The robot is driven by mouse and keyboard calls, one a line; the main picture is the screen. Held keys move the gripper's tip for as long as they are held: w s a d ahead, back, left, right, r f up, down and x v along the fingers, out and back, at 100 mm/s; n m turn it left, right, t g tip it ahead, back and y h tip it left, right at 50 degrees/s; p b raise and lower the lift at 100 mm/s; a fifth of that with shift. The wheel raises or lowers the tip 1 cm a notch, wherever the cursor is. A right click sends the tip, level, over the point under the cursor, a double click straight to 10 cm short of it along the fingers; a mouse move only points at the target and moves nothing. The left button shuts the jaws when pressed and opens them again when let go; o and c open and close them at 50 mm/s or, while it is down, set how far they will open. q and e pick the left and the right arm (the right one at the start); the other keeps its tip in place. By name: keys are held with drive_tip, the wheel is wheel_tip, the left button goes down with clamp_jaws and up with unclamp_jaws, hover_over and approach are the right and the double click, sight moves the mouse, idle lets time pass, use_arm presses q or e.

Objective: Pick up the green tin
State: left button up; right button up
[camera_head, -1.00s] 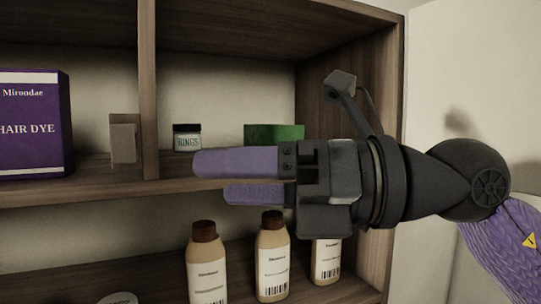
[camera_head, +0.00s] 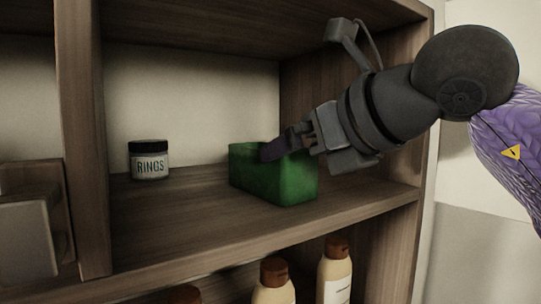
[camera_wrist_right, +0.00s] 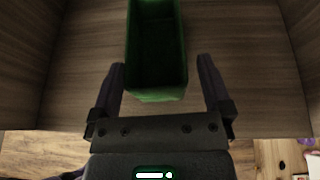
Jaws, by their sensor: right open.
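The green tin (camera_head: 272,180) is an open-topped rectangular box standing upright on the upper shelf, right of the middle. My left gripper is not in view.
A small jar labelled RINGS (camera_head: 149,160) stands left of the tin on the same shelf (camera_head: 190,220). A wooden divider (camera_head: 85,140) is at left and the cabinet's side wall (camera_head: 350,90) at right. Brown-capped bottles (camera_head: 336,270) stand below.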

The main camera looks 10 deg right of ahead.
drive_tip(key=x, duration=0.2)
drive_tip(key=shift+w+a, duration=0.25)
drive_tip(key=shift+w, duration=0.15)
drive_tip(key=shift+a, duration=0.1)
drive_tip(key=shift+s, duration=0.2)
drive_tip(key=shift+c, duration=0.7)
drive_tip(key=shift+w, duration=0.1)
drive_tip(key=c, duration=0.9)
